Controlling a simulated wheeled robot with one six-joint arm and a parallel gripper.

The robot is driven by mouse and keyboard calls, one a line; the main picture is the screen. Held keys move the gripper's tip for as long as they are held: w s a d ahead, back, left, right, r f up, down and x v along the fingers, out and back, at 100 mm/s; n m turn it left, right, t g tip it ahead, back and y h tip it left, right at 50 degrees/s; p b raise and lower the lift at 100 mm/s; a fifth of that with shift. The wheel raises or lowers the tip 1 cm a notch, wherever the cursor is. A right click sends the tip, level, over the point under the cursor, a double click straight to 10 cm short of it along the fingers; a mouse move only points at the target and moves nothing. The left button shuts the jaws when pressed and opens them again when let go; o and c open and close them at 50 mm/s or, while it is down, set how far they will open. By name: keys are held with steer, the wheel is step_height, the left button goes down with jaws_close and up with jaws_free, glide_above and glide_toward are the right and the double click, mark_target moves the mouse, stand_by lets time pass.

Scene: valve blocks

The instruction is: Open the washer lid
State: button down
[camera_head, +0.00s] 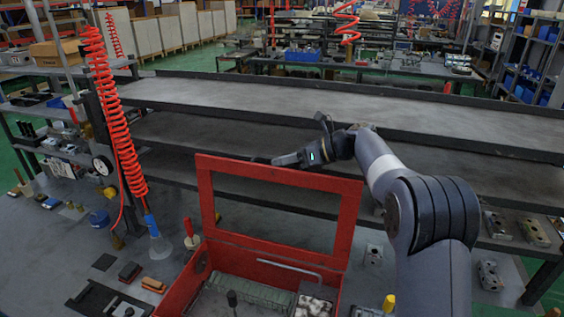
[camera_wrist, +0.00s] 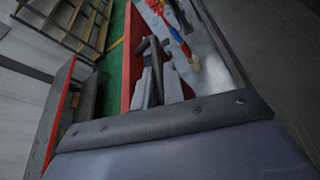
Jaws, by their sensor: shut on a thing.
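The red washer (camera_head: 183,287) is an open box at the bottom middle of the head view, with a metal rod, a pale green ribbed part and white lumpy pieces inside. Its lid (camera_head: 206,198), a red frame around a large opening, stands raised and roughly upright at the box's far side. My gripper (camera_head: 264,161) reaches in from the right and is shut on the lid's top edge; the exact contact is small and partly hidden. In the wrist view my gripper's dark fingers (camera_wrist: 152,82) are close together against a red panel of the lid (camera_wrist: 133,55).
A long grey shelf bench (camera_head: 330,105) runs behind the lid. A red coiled hose (camera_head: 115,110) with a blue-tipped nozzle hangs at the left. Metal valve blocks (camera_head: 492,280) lie on the right. Small tools lie on the table left of the washer.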

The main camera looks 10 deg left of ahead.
steer(key=shift+f, duration=0.35)
steer(key=c, duration=1.7)
jaws_free()
steer(key=shift+c, duration=0.2)
steer(key=shift+o, duration=1.2)
steer(key=shift+r, duration=0.2)
steer(key=b+v, duration=0.1)
steer(key=v, duration=0.6)
steer(key=shift+d, duration=0.25)
steer(key=shift+r+b, duration=0.1)
steer(key=shift+b, duration=0.2)
